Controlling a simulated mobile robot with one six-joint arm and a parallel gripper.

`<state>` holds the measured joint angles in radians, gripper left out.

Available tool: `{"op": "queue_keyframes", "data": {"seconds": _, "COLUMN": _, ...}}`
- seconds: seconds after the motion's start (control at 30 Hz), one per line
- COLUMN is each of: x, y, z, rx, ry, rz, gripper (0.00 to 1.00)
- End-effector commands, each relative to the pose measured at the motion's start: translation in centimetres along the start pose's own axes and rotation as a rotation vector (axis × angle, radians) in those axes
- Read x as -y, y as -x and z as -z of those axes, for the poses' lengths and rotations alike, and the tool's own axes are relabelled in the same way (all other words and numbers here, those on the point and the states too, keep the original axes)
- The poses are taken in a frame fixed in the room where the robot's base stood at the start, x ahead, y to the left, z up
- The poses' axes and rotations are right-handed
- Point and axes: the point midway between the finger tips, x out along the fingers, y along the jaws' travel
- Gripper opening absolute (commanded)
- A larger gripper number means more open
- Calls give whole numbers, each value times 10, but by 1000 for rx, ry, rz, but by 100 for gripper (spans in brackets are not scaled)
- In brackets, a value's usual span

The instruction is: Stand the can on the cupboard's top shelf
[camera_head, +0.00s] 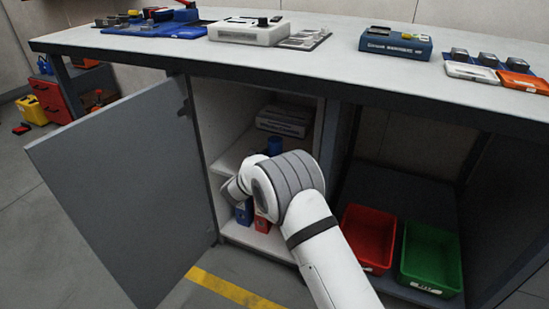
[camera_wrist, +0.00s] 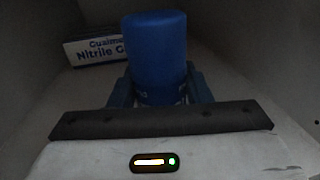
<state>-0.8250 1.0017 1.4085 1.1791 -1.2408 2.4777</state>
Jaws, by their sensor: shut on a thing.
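A blue can (camera_wrist: 155,50) stands upright between the two fingers of my gripper (camera_wrist: 160,90), which is shut on it. In the head view the can (camera_head: 275,144) shows as a small blue shape above my wrist, at the upper shelf's level. My arm hides the gripper there. The cupboard (camera_head: 206,125) is under the workbench, with its grey door (camera_head: 120,180) swung open to the left. The can is inside, at the top shelf (camera_head: 228,158). Whether its base touches the shelf is hidden.
A white and blue glove box (camera_wrist: 95,50) sits behind and left of the can; it also shows in the head view (camera_head: 284,121). A blue container (camera_head: 243,212) and a red one (camera_head: 262,224) stand lower down. Red (camera_head: 368,238) and green (camera_head: 430,258) bins are right.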

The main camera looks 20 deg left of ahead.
Motion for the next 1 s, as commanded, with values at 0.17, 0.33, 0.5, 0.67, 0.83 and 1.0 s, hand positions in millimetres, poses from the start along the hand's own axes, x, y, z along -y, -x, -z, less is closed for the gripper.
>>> {"op": "queue_keyframes", "data": {"seconds": 0.17, "x": 0, "y": 0, "z": -2, "rx": 1, "ry": -1, "rz": 0, "gripper": 12}}
{"op": "queue_keyframes", "data": {"seconds": 0.33, "x": 0, "y": 0, "z": 1, "rx": 0, "ry": -1, "rz": -1, "gripper": 49}}
{"op": "queue_keyframes", "data": {"seconds": 0.5, "x": -1, "y": 1, "z": 1, "rx": 0, "ry": 0, "rz": -1, "gripper": 63}}
{"op": "queue_keyframes", "data": {"seconds": 0.67, "x": -1, "y": 1, "z": 0, "rx": 0, "ry": 0, "rz": -1, "gripper": 66}}
{"op": "queue_keyframes", "data": {"seconds": 0.83, "x": -1, "y": 1, "z": -3, "rx": 1, "ry": -1, "rz": -2, "gripper": 66}}
{"op": "queue_keyframes", "data": {"seconds": 1.0, "x": -2, "y": 24, "z": -6, "rx": 0, "ry": 2, "rz": -5, "gripper": 66}}
